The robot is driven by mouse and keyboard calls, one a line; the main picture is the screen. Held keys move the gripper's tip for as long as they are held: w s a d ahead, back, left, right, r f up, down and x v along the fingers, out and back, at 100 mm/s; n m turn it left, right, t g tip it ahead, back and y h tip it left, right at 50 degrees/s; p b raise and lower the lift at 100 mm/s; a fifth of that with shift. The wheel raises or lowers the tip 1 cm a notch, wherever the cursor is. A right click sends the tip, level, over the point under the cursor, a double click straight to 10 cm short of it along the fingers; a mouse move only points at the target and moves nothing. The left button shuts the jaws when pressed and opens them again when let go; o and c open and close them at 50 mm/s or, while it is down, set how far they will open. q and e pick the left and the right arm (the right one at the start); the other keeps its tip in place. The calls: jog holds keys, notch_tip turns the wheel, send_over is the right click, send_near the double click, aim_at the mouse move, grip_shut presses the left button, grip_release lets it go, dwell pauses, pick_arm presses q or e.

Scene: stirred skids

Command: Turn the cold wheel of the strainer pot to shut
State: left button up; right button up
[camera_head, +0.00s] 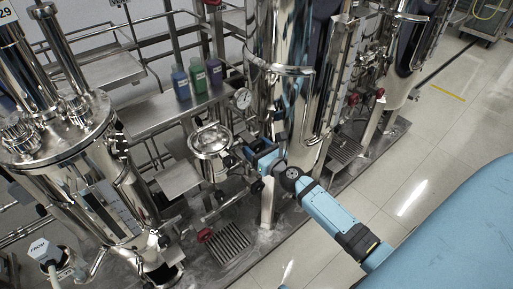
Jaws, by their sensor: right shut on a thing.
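The strainer pot (210,140) is a small, shiny steel bowl-shaped vessel near the middle of the head view, open at the top. My right gripper (245,157) comes in from the lower right on a light blue arm. It is just right of the pot, beside the tall steel column. It is shut on what appears to be the cold wheel, which the fingers and wrist mostly hide. I cannot tell how far the wheel is turned. My left gripper is not in view.
A pressure gauge (242,98) sits just above the gripper. The tall steel column (285,90) stands close behind my arm. Coloured bottles (198,75) stand on a shelf at the back. A large tank (75,150) fills the left. Open floor (420,150) lies to the right.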

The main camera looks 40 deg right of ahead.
jog(key=shift+f, duration=0.1)
dwell(0.3)
jog(key=o, duration=0.9)
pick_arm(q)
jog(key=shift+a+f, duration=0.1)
pick_arm(e)
jog(key=s, duration=0.3)
jog(key=s+b, duration=0.1)
jog(key=s, duration=0.2)
jog(key=shift+s+d+f, duration=0.15)
jog(key=shift+s+d, duration=0.05)
jog(key=shift+s, duration=0.1)
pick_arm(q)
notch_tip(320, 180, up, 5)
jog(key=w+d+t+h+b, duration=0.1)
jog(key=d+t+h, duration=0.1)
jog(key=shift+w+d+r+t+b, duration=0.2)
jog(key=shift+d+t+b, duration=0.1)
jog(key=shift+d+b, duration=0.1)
pick_arm(e)
jog(key=s, duration=0.7)
jog(key=shift+d+r, duration=0.2)
jog(key=shift+d, duration=0.1)
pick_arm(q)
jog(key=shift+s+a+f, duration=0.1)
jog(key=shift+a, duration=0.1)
